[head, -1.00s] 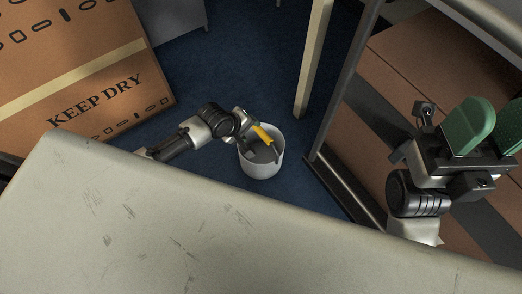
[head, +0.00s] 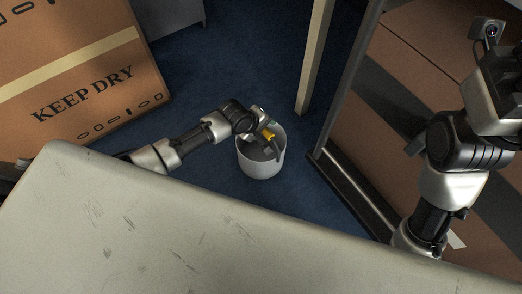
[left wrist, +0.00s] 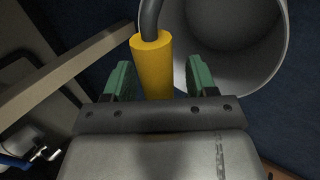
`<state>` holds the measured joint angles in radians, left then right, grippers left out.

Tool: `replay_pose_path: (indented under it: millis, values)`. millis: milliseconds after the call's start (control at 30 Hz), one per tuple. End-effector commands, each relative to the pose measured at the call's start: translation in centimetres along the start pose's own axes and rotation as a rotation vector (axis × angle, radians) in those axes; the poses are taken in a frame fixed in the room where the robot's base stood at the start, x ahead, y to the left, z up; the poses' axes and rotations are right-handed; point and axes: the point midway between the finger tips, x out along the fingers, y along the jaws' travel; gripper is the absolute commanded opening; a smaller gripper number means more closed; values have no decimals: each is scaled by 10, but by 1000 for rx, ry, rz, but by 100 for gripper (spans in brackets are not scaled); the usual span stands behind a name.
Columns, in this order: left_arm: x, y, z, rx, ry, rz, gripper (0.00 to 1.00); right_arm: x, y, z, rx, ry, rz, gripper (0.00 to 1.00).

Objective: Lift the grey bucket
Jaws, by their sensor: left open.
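The grey bucket (head: 262,167) stands on the blue floor beyond the table. Its yellow handle grip (head: 269,135) shows over the bucket's mouth. My left gripper (head: 263,124) reaches down over the bucket. In the left wrist view the yellow grip (left wrist: 153,62) lies between the open green fingers of my left gripper (left wrist: 158,80), with a visible gap on the right side. The bucket's open mouth (left wrist: 276,75) is just beyond, at the upper right. My right gripper (head: 500,85) is at the right edge of the head view; its fingers are out of frame.
The pale table (head: 120,235) fills the foreground, its edge close to my left arm. A "KEEP DRY" carton (head: 75,65) stands at left. A wooden leg (head: 315,60) and a dark rack frame (head: 340,110) rise right of the bucket. Blue floor is clear behind the bucket.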

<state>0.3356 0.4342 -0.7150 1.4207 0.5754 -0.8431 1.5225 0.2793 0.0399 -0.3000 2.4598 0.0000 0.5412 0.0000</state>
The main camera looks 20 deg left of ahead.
Motion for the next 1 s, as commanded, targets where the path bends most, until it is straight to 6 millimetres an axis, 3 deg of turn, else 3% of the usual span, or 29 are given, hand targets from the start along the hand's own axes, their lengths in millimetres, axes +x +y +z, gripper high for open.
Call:
replay_pose_path:
  millis: [367, 733, 1000]
  values:
    - [6, 1, 0, 0, 0, 2, 57, 4, -1, -2, -2, 17, -7, 43]
    - [6, 0, 0, 1, 0, 1, 0, 4, -1, -2, -2, 18, -7, 43]
    - [6, 1, 0, 1, 1, 3, 0, 4, -1, -2, -2, 18, -7, 43]
